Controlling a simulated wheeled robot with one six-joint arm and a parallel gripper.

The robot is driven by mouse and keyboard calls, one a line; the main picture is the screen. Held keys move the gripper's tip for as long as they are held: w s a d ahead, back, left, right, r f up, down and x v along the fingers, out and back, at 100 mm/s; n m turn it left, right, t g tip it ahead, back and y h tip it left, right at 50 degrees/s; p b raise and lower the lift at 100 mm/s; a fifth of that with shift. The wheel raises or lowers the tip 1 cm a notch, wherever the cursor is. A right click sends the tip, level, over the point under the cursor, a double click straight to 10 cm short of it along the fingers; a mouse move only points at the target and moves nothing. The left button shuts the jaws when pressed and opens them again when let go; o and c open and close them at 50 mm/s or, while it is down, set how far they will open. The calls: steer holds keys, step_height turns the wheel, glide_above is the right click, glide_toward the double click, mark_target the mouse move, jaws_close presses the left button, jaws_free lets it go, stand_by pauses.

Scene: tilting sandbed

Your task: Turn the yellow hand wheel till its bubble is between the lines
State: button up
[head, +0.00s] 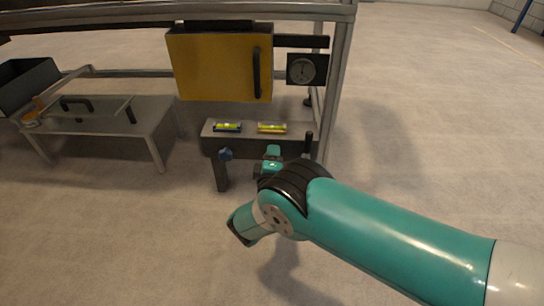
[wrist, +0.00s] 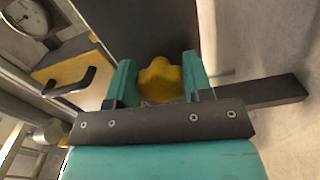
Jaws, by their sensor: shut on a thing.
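The yellow hand wheel (wrist: 161,79) sits between the teal fingers of my gripper (wrist: 157,82) in the wrist view, and the gripper is shut on it. In the head view my gripper (head: 271,160) is in front of the grey ledge, and my arm hides the yellow wheel. Two bubble levels lie on the ledge: a yellow level (head: 272,127) on the right and a level with a blue base (head: 228,127) on the left. The bubble's place between the lines is too small to tell.
A blue hand wheel (head: 225,154) on a dark post stands just left of my gripper. A yellow cabinet (head: 215,65) with a black handle and a dial gauge (head: 302,69) are above the ledge. A low grey table (head: 145,130) is at left. Floor at right is clear.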

stand_by(0.4)
steer(key=o, duration=0.9)
steer(key=shift+s+a+p, duration=0.15)
steer(key=shift+s+p, duration=4.25)
steer(key=shift+p, duration=0.2)
steer(key=shift+s+a+p, duration=0.15)
steer(key=shift+s+p, duration=4.2)
steer(key=shift+p, duration=0.2)
